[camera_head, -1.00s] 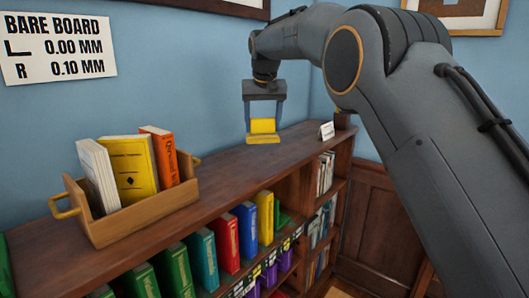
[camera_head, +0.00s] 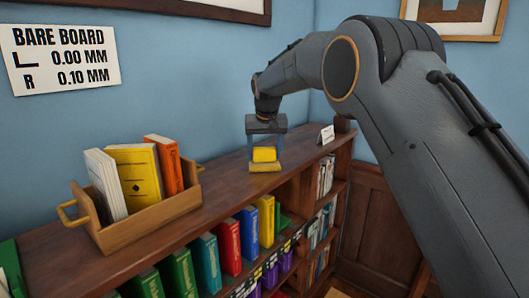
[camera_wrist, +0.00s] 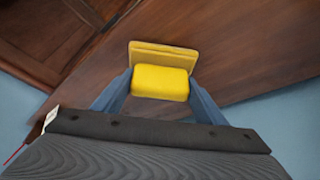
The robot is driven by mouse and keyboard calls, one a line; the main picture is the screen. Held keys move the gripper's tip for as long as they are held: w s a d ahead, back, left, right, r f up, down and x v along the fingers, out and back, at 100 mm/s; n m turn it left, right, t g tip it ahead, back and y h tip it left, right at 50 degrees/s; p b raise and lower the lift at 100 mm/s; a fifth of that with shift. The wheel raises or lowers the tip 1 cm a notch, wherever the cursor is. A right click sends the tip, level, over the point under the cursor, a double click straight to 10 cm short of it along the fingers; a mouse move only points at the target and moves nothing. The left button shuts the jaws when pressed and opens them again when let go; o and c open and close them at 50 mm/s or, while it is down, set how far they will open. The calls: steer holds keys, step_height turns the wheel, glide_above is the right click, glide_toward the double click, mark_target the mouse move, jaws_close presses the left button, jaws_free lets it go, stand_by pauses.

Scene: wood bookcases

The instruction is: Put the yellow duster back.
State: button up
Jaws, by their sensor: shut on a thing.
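The yellow duster (camera_head: 264,155) has a block-like top and a wider, flat yellow base. My gripper (camera_head: 266,150) is shut on its top part, with one finger on each side. It is over the right part of the bookcase top, and the duster's base is at or just above the wood; I cannot tell if they touch. In the wrist view the duster (camera_wrist: 161,82) sits upright between the two blue-grey fingers of my gripper (camera_wrist: 160,88).
A wooden tray (camera_head: 150,222) with several books stands on the left of the bookcase top (camera_head: 222,182). A small white card (camera_head: 326,134) stands at the right end. Colored books fill the shelf below. A sign (camera_head: 60,55) hangs on the blue wall.

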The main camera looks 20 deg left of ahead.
steer(key=o, duration=1.2)
steer(key=b+v, duration=0.4)
steer(key=v, duration=0.8)
steer(key=s+d+f+m, duration=0.1)
steer(key=s+d+f, duration=0.1)
steer(key=d+f, duration=0.45)
steer(key=s+d+f+g+h, duration=0.1)
steer(key=s+d+f, duration=0.15)
steer(key=d, duration=0.75)
steer(key=s+d+f+m, duration=0.1)
steer(key=s+d+f, duration=0.1)
steer(key=d+f, duration=0.45)
steer(key=s+d+f+m, duration=0.1)
steer(key=s+d+f, duration=0.3)
steer(key=s+d, duration=0.2)
steer(key=s+d+f+g, duration=0.1)
steer(key=s+d+f, duration=0.3)
steer(key=s+d, duration=0.3)
steer(key=s+d+f+m, duration=0.1)
steer(key=s+d+f, duration=0.3)
steer(key=s+d, duration=0.3)
steer(key=shift+s+f+m+h, duration=0.15)
steer(key=shift+s+m+h, duration=0.2)
steer(key=shift+s, duration=2.35)
